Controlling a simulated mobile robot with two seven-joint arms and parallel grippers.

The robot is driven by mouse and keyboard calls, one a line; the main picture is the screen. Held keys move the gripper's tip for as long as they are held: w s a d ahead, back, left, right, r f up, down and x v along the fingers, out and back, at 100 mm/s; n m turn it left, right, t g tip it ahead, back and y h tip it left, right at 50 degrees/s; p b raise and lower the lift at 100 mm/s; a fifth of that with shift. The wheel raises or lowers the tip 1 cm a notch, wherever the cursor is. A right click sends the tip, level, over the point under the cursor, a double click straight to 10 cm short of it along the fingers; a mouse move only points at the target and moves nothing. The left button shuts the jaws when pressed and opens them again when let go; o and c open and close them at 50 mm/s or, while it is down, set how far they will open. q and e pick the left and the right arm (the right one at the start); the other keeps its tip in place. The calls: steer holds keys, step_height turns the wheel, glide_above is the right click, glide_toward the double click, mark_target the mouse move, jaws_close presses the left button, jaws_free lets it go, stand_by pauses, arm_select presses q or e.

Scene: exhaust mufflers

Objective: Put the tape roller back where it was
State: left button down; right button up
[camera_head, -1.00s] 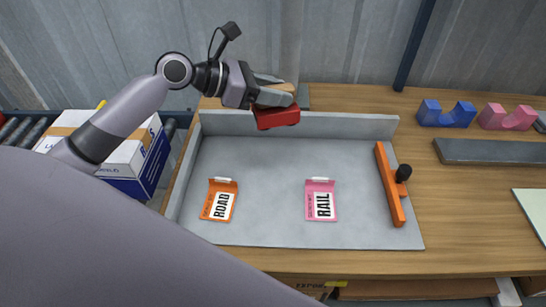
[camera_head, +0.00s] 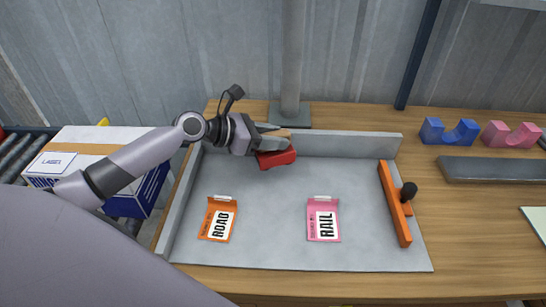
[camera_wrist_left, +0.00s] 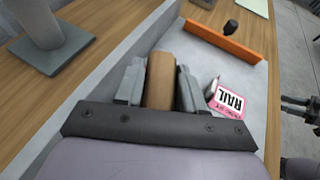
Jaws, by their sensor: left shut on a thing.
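The tape roller (camera_head: 277,159) has a red body and a brown roll of tape. My left gripper (camera_head: 272,143) is shut on it at the back of the grey tray (camera_head: 270,195), just in front of the tray's back wall. In the left wrist view the brown roll (camera_wrist_left: 160,80) sits between the two grey fingers (camera_wrist_left: 158,88). The red body is hidden there. I cannot tell whether the roller touches the tray floor. A dark part at the right edge of the left wrist view looks like my right gripper (camera_wrist_left: 298,108); its jaws are unclear.
An orange ROAD card (camera_head: 218,219) and a pink RAIL card (camera_head: 323,220) lie in the tray. An orange bar (camera_head: 395,205) with a black knob stands at its right side. A grey post (camera_head: 291,70) rises behind. Blue (camera_head: 448,132) and pink (camera_head: 511,135) cradles stand at right.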

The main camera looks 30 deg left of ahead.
mark_target(272, 154)
arm_select(q)
steer(key=shift+f+b, duration=0.6)
steer(key=shift+f, duration=2.1)
steer(key=shift+f, duration=0.1)
steer(key=c, duration=0.7)
jaws_free()
steer(key=shift+v, duration=6)
